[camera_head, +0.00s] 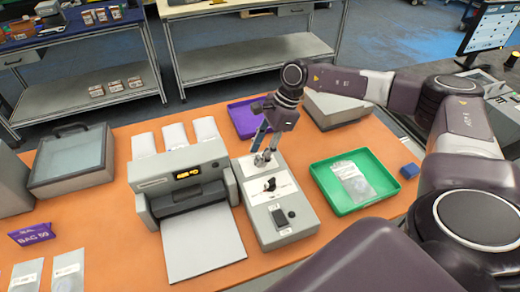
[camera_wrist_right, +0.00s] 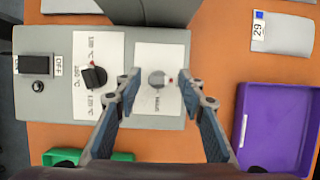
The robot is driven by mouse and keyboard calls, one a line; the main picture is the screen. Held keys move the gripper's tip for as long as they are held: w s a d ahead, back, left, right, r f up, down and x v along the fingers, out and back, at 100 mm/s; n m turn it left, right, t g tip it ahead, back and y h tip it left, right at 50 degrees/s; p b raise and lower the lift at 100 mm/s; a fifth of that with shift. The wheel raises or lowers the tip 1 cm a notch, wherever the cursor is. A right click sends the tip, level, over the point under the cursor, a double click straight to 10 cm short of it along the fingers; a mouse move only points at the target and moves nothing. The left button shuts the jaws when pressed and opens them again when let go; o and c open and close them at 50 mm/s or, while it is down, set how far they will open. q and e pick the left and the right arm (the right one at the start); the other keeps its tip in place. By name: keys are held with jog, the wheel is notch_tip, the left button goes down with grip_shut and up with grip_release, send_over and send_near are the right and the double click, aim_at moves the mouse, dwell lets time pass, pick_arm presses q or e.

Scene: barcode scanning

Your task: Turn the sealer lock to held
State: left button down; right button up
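The sealer's grey control box (camera_head: 282,234) stands beside the machine with the lit display (camera_head: 158,182). In the right wrist view, a small grey round knob (camera_wrist_right: 156,80) sits on a white label plate; its lettering is too small to read surely. A black knob (camera_wrist_right: 94,77) sits on the neighbouring plate marked with temperatures, and a black switch (camera_wrist_right: 34,65) is by an OFF label. My right gripper (camera_head: 263,159) is over the far end of the box. In the wrist view its open fingers (camera_wrist_right: 160,87) straddle the grey knob, with gaps visible on both sides. My left gripper is out of view.
A green tray (camera_head: 384,200) with a clear bag is right of the box. A purple tray (camera_head: 241,120) is behind it, partly hidden by my right arm. A blue block (camera_head: 410,171) lies near the right edge. White pouches (camera_head: 175,136) lie behind the machine.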

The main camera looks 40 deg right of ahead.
jog(key=shift+s, duration=0.1)
jog(key=shift+c, duration=0.4)
grip_shut()
